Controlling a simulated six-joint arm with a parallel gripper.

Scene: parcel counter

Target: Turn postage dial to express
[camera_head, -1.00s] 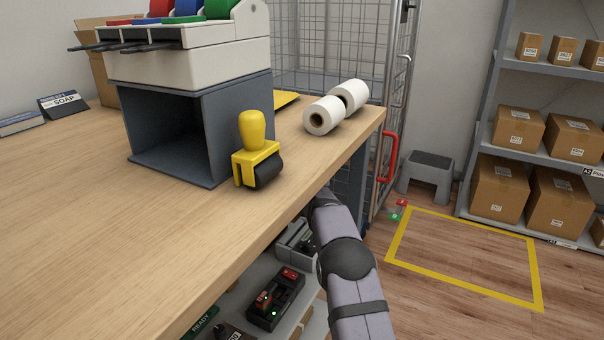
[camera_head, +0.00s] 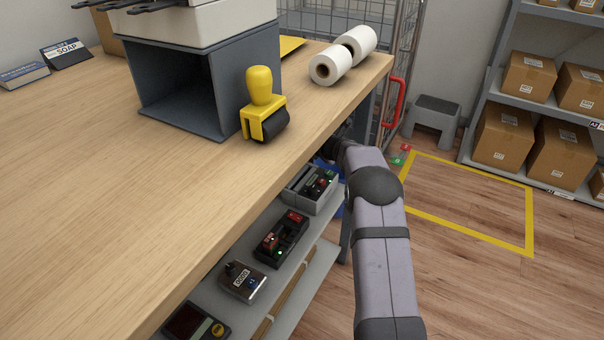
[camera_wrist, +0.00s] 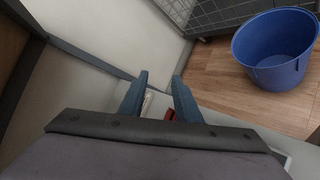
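No dial marked for postage or express can be made out. Several small devices stand on the shelf under the counter: a grey unit (camera_head: 311,190) with dark, red and green parts, a black unit (camera_head: 281,238) with red parts and a green light, a silver unit (camera_head: 242,282) with a number display, and a dark unit (camera_head: 196,322) with a yellow button. My gripper (camera_wrist: 160,76) is open in the wrist view, its two blue-grey fingers apart. A small red part (camera_wrist: 170,114) shows low between them. In the head view my arm hides the gripper at the shelf's far end.
The wooden counter (camera_head: 90,190) overhangs the shelf (camera_head: 292,285). On the counter are a yellow-handled roller (camera_head: 262,105), a grey open box (camera_head: 222,90) and white rolls (camera_head: 331,67). A blue bin (camera_wrist: 272,50) stands on the floor. A wire cage (camera_head: 398,60) is beyond.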

